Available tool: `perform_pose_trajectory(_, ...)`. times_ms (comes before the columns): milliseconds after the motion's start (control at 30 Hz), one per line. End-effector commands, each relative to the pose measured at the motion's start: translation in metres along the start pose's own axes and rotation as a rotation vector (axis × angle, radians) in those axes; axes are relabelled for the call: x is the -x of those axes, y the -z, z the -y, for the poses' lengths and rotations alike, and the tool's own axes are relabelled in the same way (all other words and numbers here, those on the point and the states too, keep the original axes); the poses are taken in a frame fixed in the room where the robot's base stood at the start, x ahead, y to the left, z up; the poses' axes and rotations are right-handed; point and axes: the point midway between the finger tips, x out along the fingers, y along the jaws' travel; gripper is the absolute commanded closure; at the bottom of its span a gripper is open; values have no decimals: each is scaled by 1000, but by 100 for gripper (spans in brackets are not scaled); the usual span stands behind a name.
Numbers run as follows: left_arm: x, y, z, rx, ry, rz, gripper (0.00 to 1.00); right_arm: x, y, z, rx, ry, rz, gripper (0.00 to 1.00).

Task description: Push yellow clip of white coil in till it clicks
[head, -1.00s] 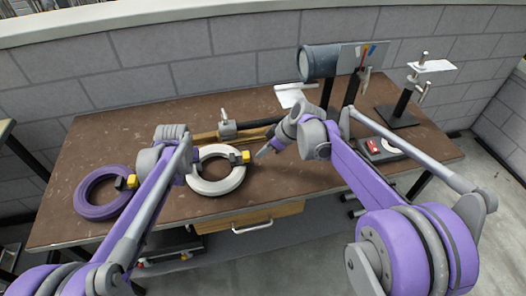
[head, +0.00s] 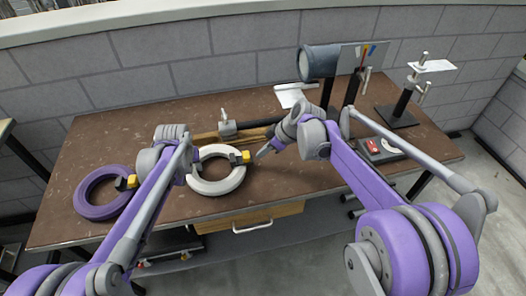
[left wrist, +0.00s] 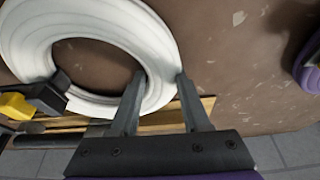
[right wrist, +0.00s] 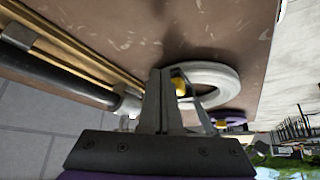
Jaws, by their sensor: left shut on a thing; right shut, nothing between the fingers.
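The white coil (head: 215,187) lies on the brown table, with a black block and its yellow clip (head: 246,157) on its right side. My left gripper (head: 193,172) is shut on the coil's left rim; the left wrist view shows its fingers (left wrist: 160,84) on either side of the white ring (left wrist: 110,22). My right gripper (head: 261,154) is shut and empty, its tips just right of the yellow clip. In the right wrist view the clip (right wrist: 180,86) shows beside the closed fingers (right wrist: 162,76), partly hidden. I cannot tell whether they touch it.
A purple coil (head: 88,210) with its own yellow clip lies at the left of the table. A dark bar with a metal clamp (head: 228,128) lies behind the white coil. A grey cylinder (head: 321,62) and a stand (head: 398,115) are at the back right.

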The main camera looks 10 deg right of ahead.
Motion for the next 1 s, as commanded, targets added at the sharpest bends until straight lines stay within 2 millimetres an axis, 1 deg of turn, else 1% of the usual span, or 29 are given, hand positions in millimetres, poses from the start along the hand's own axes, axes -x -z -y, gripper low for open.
perform_pose_trajectory(267,0,0,0,0,0,0,100,0,0,0,0,0,0,100)
perform_pose_trajectory(1000,0,0,0,0,0,0,100,-10,15,12,1,1,0,100)
